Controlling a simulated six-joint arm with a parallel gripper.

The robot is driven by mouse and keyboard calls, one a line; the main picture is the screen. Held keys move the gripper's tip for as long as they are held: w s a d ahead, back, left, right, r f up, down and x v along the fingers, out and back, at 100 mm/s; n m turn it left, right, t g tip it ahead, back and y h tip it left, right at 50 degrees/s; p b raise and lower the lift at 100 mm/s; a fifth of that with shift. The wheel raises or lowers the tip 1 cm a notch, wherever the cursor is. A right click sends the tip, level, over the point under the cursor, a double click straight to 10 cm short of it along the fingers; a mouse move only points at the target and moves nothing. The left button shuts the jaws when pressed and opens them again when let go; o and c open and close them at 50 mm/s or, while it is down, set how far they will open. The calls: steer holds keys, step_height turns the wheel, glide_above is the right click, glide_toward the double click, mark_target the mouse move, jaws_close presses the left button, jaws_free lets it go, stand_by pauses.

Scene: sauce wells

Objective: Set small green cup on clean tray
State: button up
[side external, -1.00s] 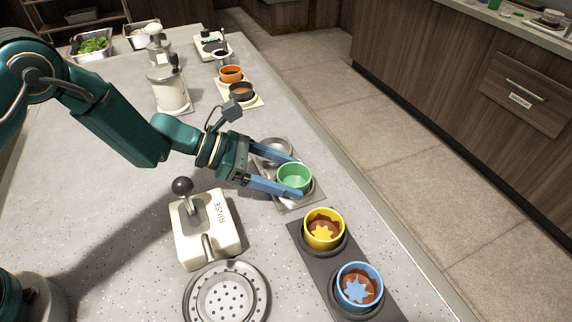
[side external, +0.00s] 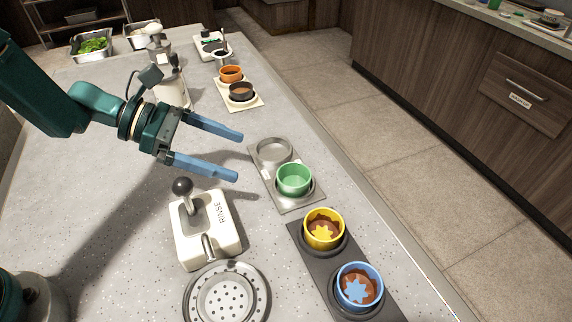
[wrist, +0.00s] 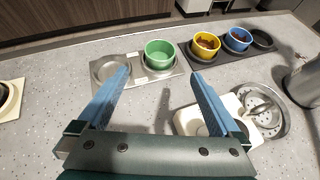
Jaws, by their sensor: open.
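The small green cup (side external: 294,179) stands upright and looks empty in the nearer well of the light metal tray (side external: 258,182). The tray's other well (side external: 274,150) is empty. My gripper (side external: 240,157) is open and empty, raised to the left of the tray and apart from the cup. In the wrist view the green cup (wrist: 159,54) sits beyond the fingertips of my gripper (wrist: 160,75), on the tray (wrist: 131,77).
A dark tray (side external: 311,256) holds a yellow cup (side external: 324,229) and a blue cup (side external: 359,287) with brown contents. The rinse station (side external: 205,229) and a round drain (side external: 226,293) stand nearer. Orange and brown cups stand on a pale tray (side external: 251,102) behind.

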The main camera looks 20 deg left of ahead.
steer(key=s+r+m+g+y, duration=0.3)
steer(key=s+r+m, duration=0.5)
steer(key=s+m, duration=0.45)
steer(key=s+a+m+t+y, duration=0.2)
steer(key=s+a+m+y, duration=0.1)
steer(key=a+m+y, duration=0.1)
steer(key=s+a+r+m+t+y, duration=0.1)
steer(key=s+a+m+y, duration=0.2)
steer(key=a+m, duration=0.3)
steer(key=shift+a+t+y, duration=0.4)
steer(key=shift+a+y, duration=0.2)
steer(key=shift+a, duration=0.15)
